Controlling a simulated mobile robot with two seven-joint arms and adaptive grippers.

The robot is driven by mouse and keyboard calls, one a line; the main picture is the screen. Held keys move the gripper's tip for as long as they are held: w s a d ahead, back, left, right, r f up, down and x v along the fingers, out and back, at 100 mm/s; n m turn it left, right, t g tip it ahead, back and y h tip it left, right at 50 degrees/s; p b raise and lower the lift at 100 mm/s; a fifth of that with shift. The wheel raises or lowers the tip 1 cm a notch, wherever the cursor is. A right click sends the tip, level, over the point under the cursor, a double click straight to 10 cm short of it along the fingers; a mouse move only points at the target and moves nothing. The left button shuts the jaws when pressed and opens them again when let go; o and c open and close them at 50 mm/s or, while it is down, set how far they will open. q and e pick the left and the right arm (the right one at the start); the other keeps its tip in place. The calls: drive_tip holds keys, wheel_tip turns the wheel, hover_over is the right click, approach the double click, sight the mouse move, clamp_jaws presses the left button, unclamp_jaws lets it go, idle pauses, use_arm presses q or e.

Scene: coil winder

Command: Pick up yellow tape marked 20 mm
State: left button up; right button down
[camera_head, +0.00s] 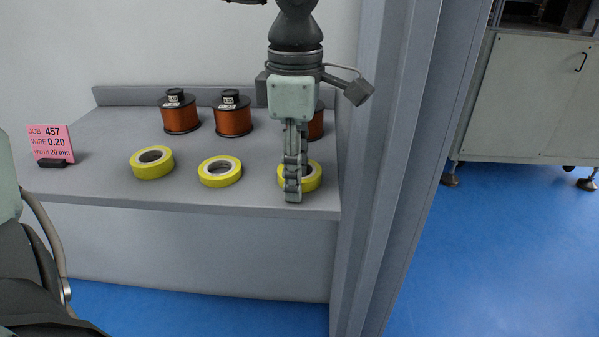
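Three yellow tape rolls lie flat in a row on a grey shelf (105,185): a left roll (152,170), a middle roll (221,179) and a right roll (314,179). The left roll looks the tallest; no width marking is readable on any of them.
A pink card (52,143) reads job 457, wire 0.20, width 20 mm. Copper wire spools (181,117) (232,117) stand behind the tapes, a third (316,125) partly hidden by my gripper. A grey post (375,170) borders the shelf's right end.

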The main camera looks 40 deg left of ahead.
use_arm(q)
clamp_jaws()
drive_tip(key=shift+r, duration=0.1)
